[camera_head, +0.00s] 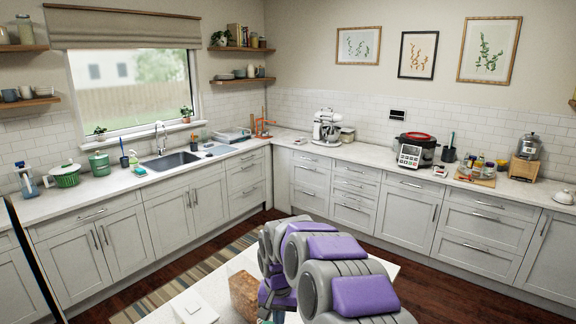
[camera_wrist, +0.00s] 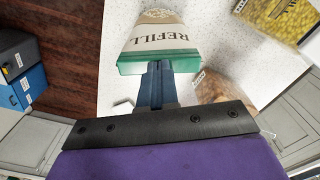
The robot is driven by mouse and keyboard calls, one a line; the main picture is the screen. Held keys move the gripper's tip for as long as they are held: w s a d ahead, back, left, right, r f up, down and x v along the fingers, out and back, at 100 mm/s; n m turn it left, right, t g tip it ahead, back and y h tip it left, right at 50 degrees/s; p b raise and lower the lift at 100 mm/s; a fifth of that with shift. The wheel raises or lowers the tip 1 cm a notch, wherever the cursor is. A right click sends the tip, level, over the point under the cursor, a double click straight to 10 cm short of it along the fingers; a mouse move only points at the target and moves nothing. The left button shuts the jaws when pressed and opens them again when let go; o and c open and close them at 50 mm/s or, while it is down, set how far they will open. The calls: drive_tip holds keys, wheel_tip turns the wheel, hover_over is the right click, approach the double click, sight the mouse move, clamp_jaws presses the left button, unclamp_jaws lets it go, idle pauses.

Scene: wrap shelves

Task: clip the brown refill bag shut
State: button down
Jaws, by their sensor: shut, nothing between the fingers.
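In the wrist view the refill bag (camera_wrist: 160,33) lies ahead of my fingers, beige-brown with "REFILL" on its pale label. A green band (camera_wrist: 158,61) runs straight across its near end; I cannot tell whether this is a clip or part of the bag. My gripper (camera_wrist: 157,70) is shut and empty, with its dark blue fingertips right at the green band. I cannot tell whether they touch it. In the head view my own arm hides my fingers and most of that spot.
A pale island top (camera_head: 235,268) holds a brown block-like item (camera_head: 243,292). A brown speckled item (camera_wrist: 215,88) is right of my fingers in the wrist view, and a yellow bag (camera_wrist: 278,18) lies upper right. Counters line the walls.

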drive_tip(key=shift+r+p, duration=1.15)
drive_tip(key=shift+r, duration=2.3)
drive_tip(key=s+d+r+n+b, duration=0.1)
drive_tip(key=s+d+b, duration=0.1)
drive_tip(key=s+d, duration=0.35)
drive_tip(key=s+d+g+b, duration=0.1)
drive_tip(key=s+d, duration=0.1)
drive_tip(key=s, duration=0.6)
drive_tip(key=s+d+r+n+b, duration=0.1)
drive_tip(key=s+d+b, duration=0.15)
drive_tip(key=s, duration=0.35)
drive_tip(key=s+d+f+b, duration=0.1)
drive_tip(key=s+d+f, duration=0.1)
drive_tip(key=s, duration=0.8)
drive_tip(key=s+d+f+b, duration=0.1)
drive_tip(key=s+d+f, duration=0.2)
drive_tip(key=s, duration=0.7)
drive_tip(key=shift+s+d+f+g+b, duration=0.2)
drive_tip(key=shift+d+f+g+b, duration=0.2)
drive_tip(key=shift+d, duration=0.25)
